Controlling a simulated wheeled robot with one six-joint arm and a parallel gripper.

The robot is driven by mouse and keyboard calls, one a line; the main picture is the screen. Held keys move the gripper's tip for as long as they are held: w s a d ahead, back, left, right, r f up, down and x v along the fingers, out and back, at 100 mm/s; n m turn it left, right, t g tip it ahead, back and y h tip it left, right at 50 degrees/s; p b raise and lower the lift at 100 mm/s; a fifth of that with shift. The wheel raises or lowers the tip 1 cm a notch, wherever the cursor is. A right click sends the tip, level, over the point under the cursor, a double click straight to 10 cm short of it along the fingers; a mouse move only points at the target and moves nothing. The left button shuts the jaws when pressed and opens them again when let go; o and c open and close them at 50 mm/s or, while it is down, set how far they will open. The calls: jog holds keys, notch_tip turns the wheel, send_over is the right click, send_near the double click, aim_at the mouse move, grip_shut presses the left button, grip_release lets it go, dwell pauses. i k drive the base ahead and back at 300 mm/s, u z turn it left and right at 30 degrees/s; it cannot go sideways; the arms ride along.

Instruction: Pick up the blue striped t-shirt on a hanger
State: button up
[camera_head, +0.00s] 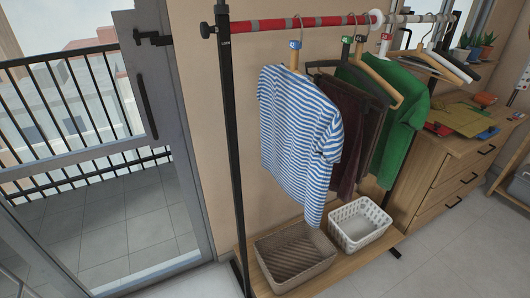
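The blue and white striped t-shirt (298,135) hangs on a wooden hanger (294,56) with a blue tag. It is the leftmost garment on the rail (258,26), whose left part is red with grey bands. A dark brown garment (347,125) hangs just behind it to the right, and the shirt partly overlaps it. My gripper does not show in this view.
A green garment (408,125) and several empty hangers (437,65) are further right. A brown basket (292,258) and a white basket (358,224) sit on the rack's wooden base. A wooden dresser (440,185) stands at right. Tiled floor (470,240) is clear in front.

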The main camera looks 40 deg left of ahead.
aim_at(291, 120)
jog(key=k, duration=0.1)
jog(key=u, duration=1.95)
jog(key=i, duration=0.3)
jog(key=u, duration=0.1)
